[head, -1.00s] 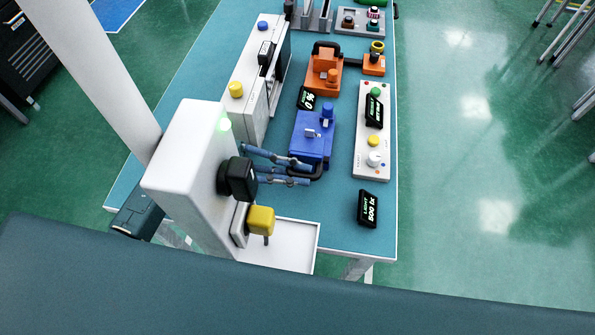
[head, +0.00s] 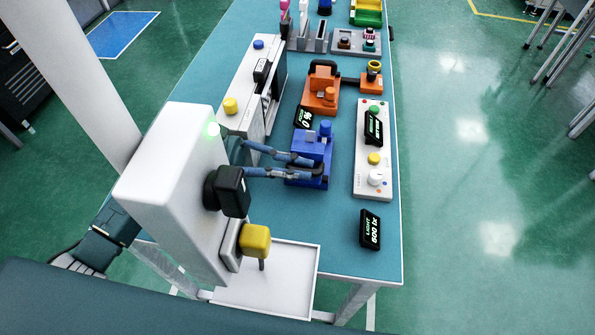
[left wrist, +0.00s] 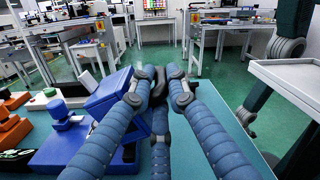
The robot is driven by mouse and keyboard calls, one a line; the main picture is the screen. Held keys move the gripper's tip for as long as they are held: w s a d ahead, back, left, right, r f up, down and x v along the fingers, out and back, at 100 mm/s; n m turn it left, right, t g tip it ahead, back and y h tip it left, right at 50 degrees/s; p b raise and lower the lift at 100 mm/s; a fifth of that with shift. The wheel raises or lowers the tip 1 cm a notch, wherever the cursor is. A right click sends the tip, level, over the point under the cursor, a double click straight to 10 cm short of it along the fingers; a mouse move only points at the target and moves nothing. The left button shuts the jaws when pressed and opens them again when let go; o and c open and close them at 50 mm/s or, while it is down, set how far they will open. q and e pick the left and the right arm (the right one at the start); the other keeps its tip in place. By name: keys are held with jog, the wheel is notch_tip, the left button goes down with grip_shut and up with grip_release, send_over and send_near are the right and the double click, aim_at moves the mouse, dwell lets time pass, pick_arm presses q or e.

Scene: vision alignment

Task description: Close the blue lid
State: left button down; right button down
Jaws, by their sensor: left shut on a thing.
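The blue lid (left wrist: 108,92) shows in the left wrist view as a slab tilted up over the blue base (left wrist: 85,155). In the head view the blue fixture (head: 313,146) stands mid-bench, with a round blue knob on its far part. My left gripper (head: 318,167) reaches it from the left with long blue fingers. The fingers are closed around the lid's black handle (left wrist: 151,74), beside the lid's edge in the wrist view. In the head view the fingertips hide most of the handle. My right gripper is not in view.
An orange fixture (head: 319,95) stands behind the blue one. A white control panel (head: 373,150) is on its right, and a black light display (head: 370,229) is nearer. A white unit (head: 250,95) stands to the left. An empty white tray (head: 290,294) is at the front.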

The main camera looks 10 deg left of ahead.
pick_arm(q)
jog(key=c, duration=1.7)
grip_release()
jog(key=shift+w, duration=0.1)
jog(key=a, duration=1.2)
jog(key=shift+w, duration=0.15)
jog(key=shift+c, duration=0.6)
